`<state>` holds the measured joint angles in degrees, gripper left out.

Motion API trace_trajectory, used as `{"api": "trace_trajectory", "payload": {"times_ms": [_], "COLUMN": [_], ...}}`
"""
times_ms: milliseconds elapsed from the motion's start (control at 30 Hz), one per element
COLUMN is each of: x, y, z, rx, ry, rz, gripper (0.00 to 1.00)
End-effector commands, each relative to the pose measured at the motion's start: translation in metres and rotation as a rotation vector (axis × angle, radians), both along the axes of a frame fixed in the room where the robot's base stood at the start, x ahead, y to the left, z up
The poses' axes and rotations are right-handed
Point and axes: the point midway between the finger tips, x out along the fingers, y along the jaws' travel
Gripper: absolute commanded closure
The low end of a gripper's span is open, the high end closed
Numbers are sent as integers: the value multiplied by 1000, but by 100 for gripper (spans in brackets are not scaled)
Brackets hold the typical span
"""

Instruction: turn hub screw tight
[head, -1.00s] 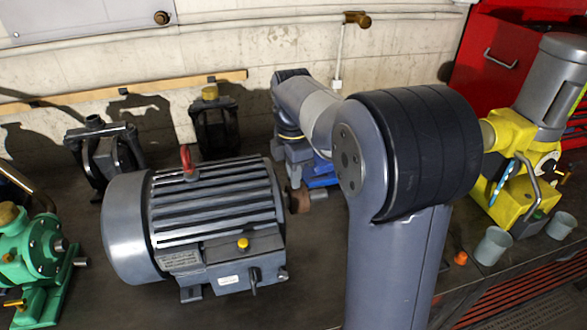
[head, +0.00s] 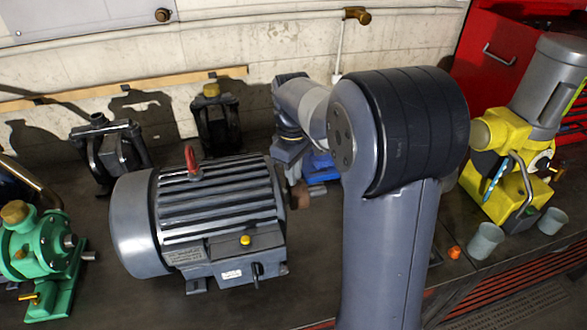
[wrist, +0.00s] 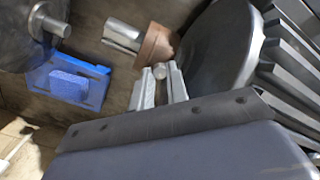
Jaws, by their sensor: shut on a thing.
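The hub is a rust-brown collar (wrist: 157,44) on the silver shaft (wrist: 121,34) at the end of the grey motor (head: 215,215). In the head view the hub (head: 302,194) shows at the motor's right end, partly hidden by my arm. The hub screw (wrist: 159,71) is a small grey round piece beside the collar in the wrist view. My gripper (wrist: 163,83) is shut on it, with one pale finger on each side. How deep the screw sits in the hub cannot be told.
A blue block-like base (wrist: 70,82) lies beyond the shaft. A green pump (head: 40,255) stands at left and a yellow-and-grey machine (head: 510,130) at right. Two grey cups (head: 486,241) and an orange piece (head: 454,252) are near the bench's right edge. Black pullers (head: 215,120) stand behind the motor.

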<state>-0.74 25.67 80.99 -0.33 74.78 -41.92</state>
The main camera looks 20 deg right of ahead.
Motion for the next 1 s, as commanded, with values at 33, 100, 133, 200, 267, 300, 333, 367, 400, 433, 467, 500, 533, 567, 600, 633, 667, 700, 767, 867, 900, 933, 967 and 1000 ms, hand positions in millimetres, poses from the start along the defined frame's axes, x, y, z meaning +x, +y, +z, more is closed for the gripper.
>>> {"api": "trace_trajectory", "payload": {"times_ms": [33, 100, 133, 200, 267, 300, 333, 367, 400, 433, 467, 500, 533, 567, 600, 633, 667, 700, 767, 867, 900, 933, 967, 1000], "x": [1, 1, 1, 1, 2, 2, 2, 2, 2, 2, 2, 2, 2, 2, 2, 2, 2, 2, 2, 2, 2, 2, 2, 2], "y": [0, 0, 0, 0, 0, 0, 0, 0, 0, 0, 0, 0, 0, 0, 0, 0, 0, 0, 0, 0, 0, 0, 0, 0], "z": [4, 4, 4, 4, 5, 5, 5, 5, 5, 5, 5, 5, 5, 5, 5, 5, 5, 5, 5, 5, 5, 5, 5, 5], "rx": [-1, -2, -2, -3, -4, -4, -5, -5, -6, -6, -7, -7, -8, -9, -8, -9, -9, -10, -11, -12, -13, -12, -13, -14], "ry": [-5, -6, -7, -8, -8, -8, -8, -9, -9, -9, -9, -9, -9, -9, -9, -10, -9, -9, -9, -9, -10, -10, -10, -10], "rz": [-44, -111, -139, -206, -263, -301, -329, -358, -396, -424, -453, -491, -519, -548, -586, -614, -643, -681, -738, -833, -871, -899, -928, -965], "gripper": [100, 100, 100, 100, 100, 100, 100, 100, 100, 100, 100, 100, 100, 100, 100, 100, 100, 100, 100, 100, 100, 100, 100, 100]}}
